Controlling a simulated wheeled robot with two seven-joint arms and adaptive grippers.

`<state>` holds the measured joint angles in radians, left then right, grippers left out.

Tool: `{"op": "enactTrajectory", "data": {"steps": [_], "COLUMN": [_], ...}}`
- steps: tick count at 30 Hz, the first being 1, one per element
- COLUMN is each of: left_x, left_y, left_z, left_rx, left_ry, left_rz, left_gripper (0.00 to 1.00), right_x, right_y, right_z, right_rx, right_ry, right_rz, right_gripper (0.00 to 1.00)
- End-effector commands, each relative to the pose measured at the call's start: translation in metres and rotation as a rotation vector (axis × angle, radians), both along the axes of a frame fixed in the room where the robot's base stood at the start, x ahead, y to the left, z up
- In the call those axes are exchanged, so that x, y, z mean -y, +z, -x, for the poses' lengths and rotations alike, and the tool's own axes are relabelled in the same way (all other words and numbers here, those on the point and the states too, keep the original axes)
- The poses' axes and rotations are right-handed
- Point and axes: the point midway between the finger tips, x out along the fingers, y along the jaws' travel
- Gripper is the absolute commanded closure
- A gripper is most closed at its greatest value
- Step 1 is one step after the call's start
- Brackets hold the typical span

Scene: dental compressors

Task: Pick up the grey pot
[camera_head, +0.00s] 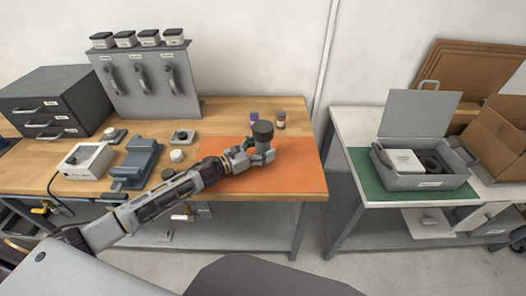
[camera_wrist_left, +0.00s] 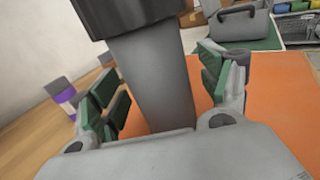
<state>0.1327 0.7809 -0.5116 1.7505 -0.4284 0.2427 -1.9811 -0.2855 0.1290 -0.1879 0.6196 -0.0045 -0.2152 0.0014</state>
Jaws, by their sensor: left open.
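The grey pot (camera_head: 262,145), a grey body with a wide dark top, stands on the orange mat (camera_head: 290,180) near the right end of the wooden bench. My left gripper (camera_head: 255,156) is low at the pot. In the left wrist view the pot's grey body (camera_wrist_left: 152,85) rises between the two green-padded fingers of the open gripper (camera_wrist_left: 160,80). A gap shows on the right side; contact on the left cannot be told. The pot's lower end is hidden behind the gripper body. My right gripper is not in view.
Two small pots, one purple-labelled (camera_head: 253,118) and one brownish (camera_head: 281,120), stand behind the grey pot. A blue-grey vise-like device (camera_head: 138,160) and a white box (camera_head: 86,160) lie left. A separate table with an open grey case (camera_head: 425,181) stands right, across a gap.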

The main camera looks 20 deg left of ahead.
Motion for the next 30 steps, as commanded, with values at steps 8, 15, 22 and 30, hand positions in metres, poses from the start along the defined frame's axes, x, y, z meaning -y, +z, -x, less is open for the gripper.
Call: {"op": "enactTrajectory", "data": {"steps": [8,15,22,30], "left_x": [-0.0002,-0.0003,0.0001,0.0001], "left_y": [-0.0001,-0.0001,0.0012,0.0025], "left_z": [0.0001,0.0002,0.0000,0.0001], "left_rx": [0.000,0.000,0.002,0.002], "left_ry": [0.000,0.000,-0.001,-0.001], "left_rz": [0.000,0.000,0.001,0.001], "left_gripper": [0.28,0.59,0.87,0.87], "right_x": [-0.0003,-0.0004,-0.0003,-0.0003], "right_y": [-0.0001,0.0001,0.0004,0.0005], "right_z": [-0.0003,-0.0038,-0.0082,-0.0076], "right_rx": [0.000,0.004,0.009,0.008], "right_ry": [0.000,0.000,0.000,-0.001], "right_rz": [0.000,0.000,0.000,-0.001], "right_gripper": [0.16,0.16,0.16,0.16]}}
